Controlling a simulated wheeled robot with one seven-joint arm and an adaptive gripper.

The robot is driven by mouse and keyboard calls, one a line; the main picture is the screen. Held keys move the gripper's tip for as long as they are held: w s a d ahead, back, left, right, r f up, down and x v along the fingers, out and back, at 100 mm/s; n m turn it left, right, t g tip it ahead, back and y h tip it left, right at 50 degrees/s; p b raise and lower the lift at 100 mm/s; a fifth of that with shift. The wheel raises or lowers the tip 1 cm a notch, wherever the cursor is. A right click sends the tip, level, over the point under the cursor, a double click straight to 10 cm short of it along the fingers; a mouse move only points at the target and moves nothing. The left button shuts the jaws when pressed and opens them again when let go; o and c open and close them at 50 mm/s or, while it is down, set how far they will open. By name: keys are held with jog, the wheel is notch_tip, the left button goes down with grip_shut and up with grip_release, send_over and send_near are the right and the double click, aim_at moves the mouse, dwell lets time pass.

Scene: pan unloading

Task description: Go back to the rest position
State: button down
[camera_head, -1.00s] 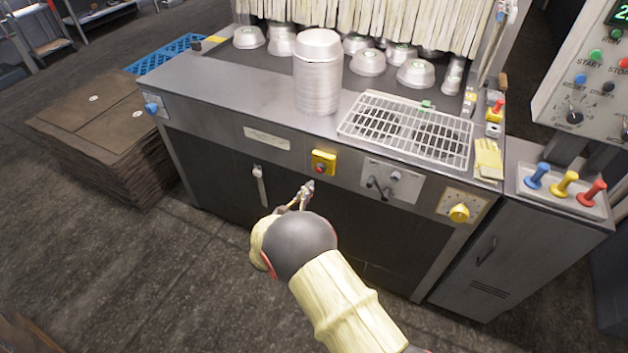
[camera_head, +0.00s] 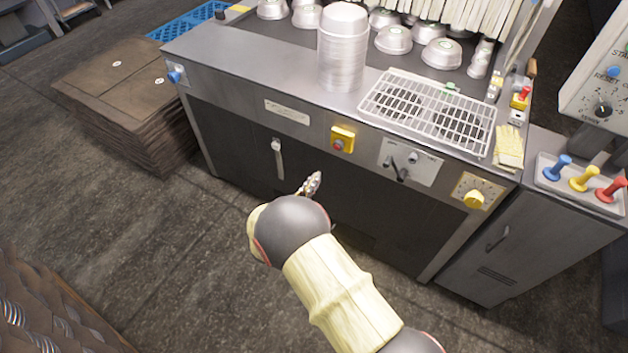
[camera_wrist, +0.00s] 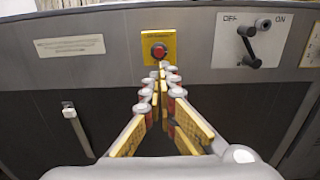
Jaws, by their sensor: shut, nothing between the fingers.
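My gripper (camera_head: 313,184) is shut and empty in front of the machine's dark lower front, below the yellow plate with the red button (camera_head: 342,140). In the wrist view my gripper (camera_wrist: 163,72) has its fingertips together, and they overlap the lower edge of the same yellow plate (camera_wrist: 153,37). From this view I cannot tell how far the fingertips are from the button. My arm reaches up from the bottom right of the head view in its pale cover.
The machine's steel counter (camera_head: 250,60) bears a tall stack of pans (camera_head: 342,50), several loose pans behind it and a white wire rack (camera_head: 430,112). Brown stacked sheets (camera_head: 125,100) stand at left; another brown stack (camera_head: 50,310) is at lower left. Bare floor lies between.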

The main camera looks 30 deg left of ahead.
dwell(0.3)
jog(key=s+d+f+m+g+h, duration=0.4)
jog(key=d+f+m+h, duration=0.15)
jog(key=d, duration=0.55)
jog(key=s+d+r+m+g+h, duration=0.1)
jog(key=s+d+r+m+g, duration=0.2)
jog(key=d, duration=0.4)
jog(key=s+d+r+m+g+h, duration=0.2)
jog(key=d+m+g, duration=0.25)
jog(key=d, duration=0.25)
jog(key=s+d+r+m+y, duration=0.2)
jog(key=s+d+r+m, duration=0.3)
jog(key=r, duration=0.5)
jog(key=s+d+r+m+y, duration=0.3)
jog(key=s+d+r+m, duration=0.2)
jog(key=d+r+m, duration=0.5)
jog(key=s+d+r+m+y, duration=0.3)
jog(key=s+d+r+m, duration=0.2)
jog(key=d+r+m, duration=0.3)
jog(key=d+r+g, duration=0.1)
jog(key=d+r, duration=0.1)
jog(key=d, duration=0.1)
